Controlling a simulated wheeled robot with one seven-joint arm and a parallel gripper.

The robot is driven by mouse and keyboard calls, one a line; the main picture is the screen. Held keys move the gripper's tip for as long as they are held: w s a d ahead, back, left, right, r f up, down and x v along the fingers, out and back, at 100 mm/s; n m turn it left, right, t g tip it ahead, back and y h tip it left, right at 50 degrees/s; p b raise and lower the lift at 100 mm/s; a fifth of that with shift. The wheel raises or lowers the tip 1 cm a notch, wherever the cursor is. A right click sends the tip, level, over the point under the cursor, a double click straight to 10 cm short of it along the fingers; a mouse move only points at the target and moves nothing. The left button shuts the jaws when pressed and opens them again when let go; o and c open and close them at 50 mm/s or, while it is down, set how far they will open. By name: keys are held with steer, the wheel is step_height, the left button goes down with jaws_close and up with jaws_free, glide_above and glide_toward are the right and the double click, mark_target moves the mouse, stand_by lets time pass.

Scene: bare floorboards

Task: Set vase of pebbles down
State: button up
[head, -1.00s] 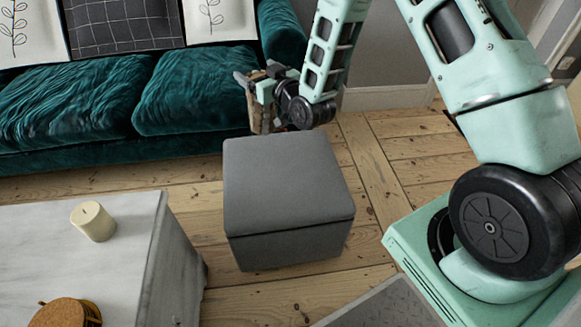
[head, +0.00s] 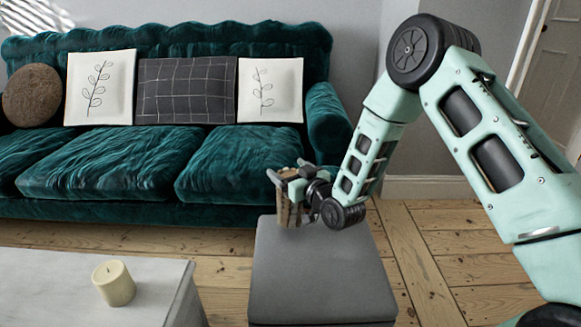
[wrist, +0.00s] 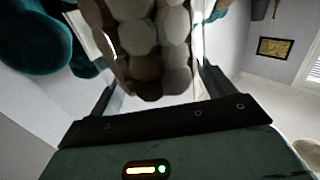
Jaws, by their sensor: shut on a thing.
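My gripper (head: 289,174) is shut on the vase of pebbles (head: 289,210), a small brownish vessel. In the head view, the vase appears roughly upright at the far left edge of the grey ottoman (head: 320,278). I cannot tell whether its base touches the ottoman top. In the wrist view, the vase (wrist: 150,45) fills the top middle between the fingers, and its rounded pale and brown pebbles show close up. Its base is out of that view.
A teal sofa (head: 95,165) with several cushions stands behind the ottoman. A pale table (head: 60,265) with a cream candle (head: 114,284) is at the lower left. Bare floorboards (head: 450,235) lie to the right. The ottoman's visible top is clear.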

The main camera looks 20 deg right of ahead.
steer(key=shift+f+b, duration=0.7)
steer(key=shift+f, duration=1.15)
steer(key=o, duration=2)
steer(key=shift+f, duration=0.15)
steer(key=shift+c, duration=0.2)
